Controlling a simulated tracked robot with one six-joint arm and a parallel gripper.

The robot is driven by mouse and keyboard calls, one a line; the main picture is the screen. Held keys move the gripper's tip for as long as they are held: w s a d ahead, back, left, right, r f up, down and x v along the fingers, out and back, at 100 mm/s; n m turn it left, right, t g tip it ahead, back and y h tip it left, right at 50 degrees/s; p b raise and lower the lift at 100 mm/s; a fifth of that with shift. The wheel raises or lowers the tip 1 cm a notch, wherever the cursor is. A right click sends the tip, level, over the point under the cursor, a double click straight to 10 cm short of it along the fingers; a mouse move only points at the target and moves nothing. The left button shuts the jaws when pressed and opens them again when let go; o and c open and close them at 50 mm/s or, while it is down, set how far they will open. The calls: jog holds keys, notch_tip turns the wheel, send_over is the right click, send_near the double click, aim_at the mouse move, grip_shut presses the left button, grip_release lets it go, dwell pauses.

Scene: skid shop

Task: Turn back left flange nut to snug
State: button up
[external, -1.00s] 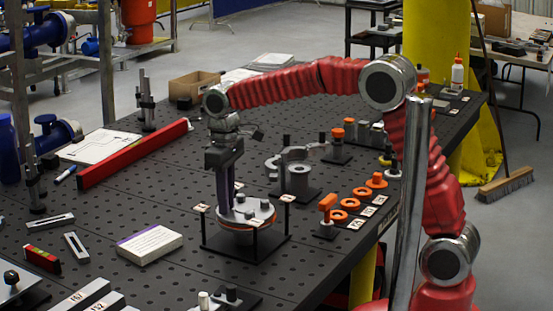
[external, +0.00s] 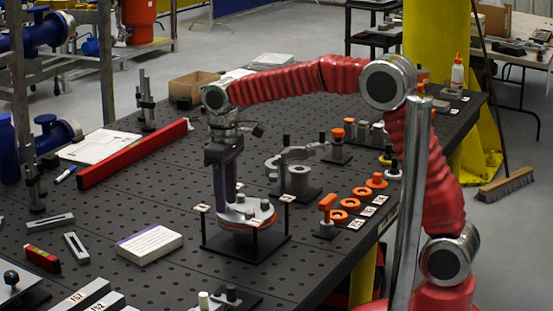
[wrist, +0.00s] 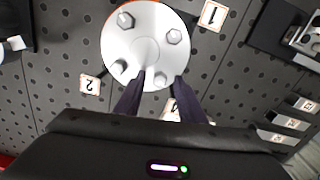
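A round grey flange with an orange edge (external: 262,210) sits on a black stand; in the wrist view its pale face (wrist: 145,48) carries several bolts with nuts. My gripper (wrist: 160,78) points down over the flange's near edge in the wrist view. Its two dark fingers are spread, one on each side of a nut (wrist: 161,82), with gaps showing at both sides. The other nuts are at upper left (wrist: 126,19), right (wrist: 174,36) and left (wrist: 119,67). In the external view the gripper (external: 228,200) hides part of the flange. Which nut is back left I cannot tell.
Numbered tags 1 (wrist: 213,15) and 2 (wrist: 90,84) stand around the flange. A grey fixture (external: 295,177) is behind it, orange rings (external: 338,215) are to its right, and a white booklet (external: 150,244) is to its left. A red bar (external: 135,153) lies farther back.

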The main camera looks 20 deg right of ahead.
notch_tip(320, 180, up, 13)
dwell(0.5)
dwell(0.3)
jog(key=shift+f, duration=0.2)
notch_tip(320, 180, down, 14)
jog(key=shift+r, duration=0.2)
dwell(0.5)
grip_shut()
dwell(0.4)
